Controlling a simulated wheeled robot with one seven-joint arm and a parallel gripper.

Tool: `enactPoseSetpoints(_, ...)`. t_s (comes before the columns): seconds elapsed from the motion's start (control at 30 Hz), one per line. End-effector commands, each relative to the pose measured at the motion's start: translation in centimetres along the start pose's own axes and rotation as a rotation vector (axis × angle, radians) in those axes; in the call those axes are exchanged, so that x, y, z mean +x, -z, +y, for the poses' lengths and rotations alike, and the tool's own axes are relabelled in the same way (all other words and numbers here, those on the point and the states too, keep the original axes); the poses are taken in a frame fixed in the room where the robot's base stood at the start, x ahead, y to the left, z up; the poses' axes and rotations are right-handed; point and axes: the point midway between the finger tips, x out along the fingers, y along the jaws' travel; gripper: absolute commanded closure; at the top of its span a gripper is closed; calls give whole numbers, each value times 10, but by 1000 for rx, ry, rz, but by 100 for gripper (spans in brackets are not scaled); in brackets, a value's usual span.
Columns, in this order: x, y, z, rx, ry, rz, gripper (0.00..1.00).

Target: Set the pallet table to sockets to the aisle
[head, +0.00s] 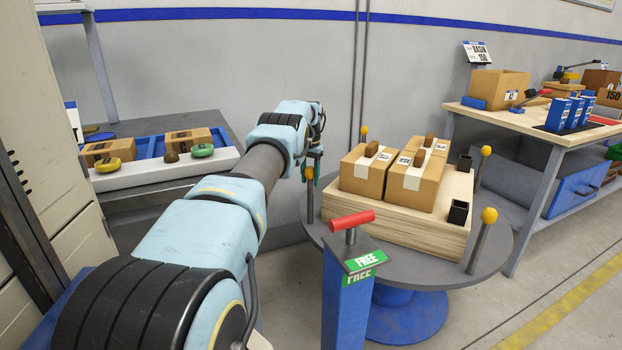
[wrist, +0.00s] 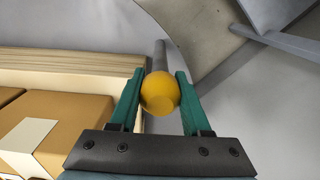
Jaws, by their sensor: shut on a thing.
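The round grey pallet table (head: 490,250) stands right of my arm on a blue pedestal. It carries a pale wooden pallet block (head: 420,232) with several cardboard boxes (head: 362,175) on it. Two black sockets (head: 458,212) sit at the block's right end. Yellow-knobbed posts stand around the rim, one at the right front (head: 488,216) and one at the right back (head: 486,151). My gripper (head: 313,160) is at the table's left edge. In the wrist view its green fingers (wrist: 160,95) are shut on a yellow knob (wrist: 160,92) atop a grey post.
A blue stand with a red handle (head: 352,220) and a green FREE sign (head: 365,262) is in front of the table. A workbench (head: 530,122) with boxes is at right. A grey bench with a white-edged tray (head: 160,172) is at left. Open floor lies at the right front.

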Motion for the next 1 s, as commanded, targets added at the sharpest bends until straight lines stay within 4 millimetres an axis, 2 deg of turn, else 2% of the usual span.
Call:
enactPoseSetpoints(0.07, 1, -1, -1, -1, 2, -2, 100)
enactPoseSetpoints(0.1, 1, -1, -1, -1, 2, -2, 48)
enactPoseSetpoints(0.33, 0, 0, 0, 0, 1, -1, 22)
enactPoseSetpoints(0.67, -5, 1, 0, 0, 1, 2, 22)
enactPoseSetpoints(0.83, -30, 1, 0, 0, 2, 4, 22)
enactPoseSetpoints(1.0, -71, 1, 0, 0, 2, 4, 22)
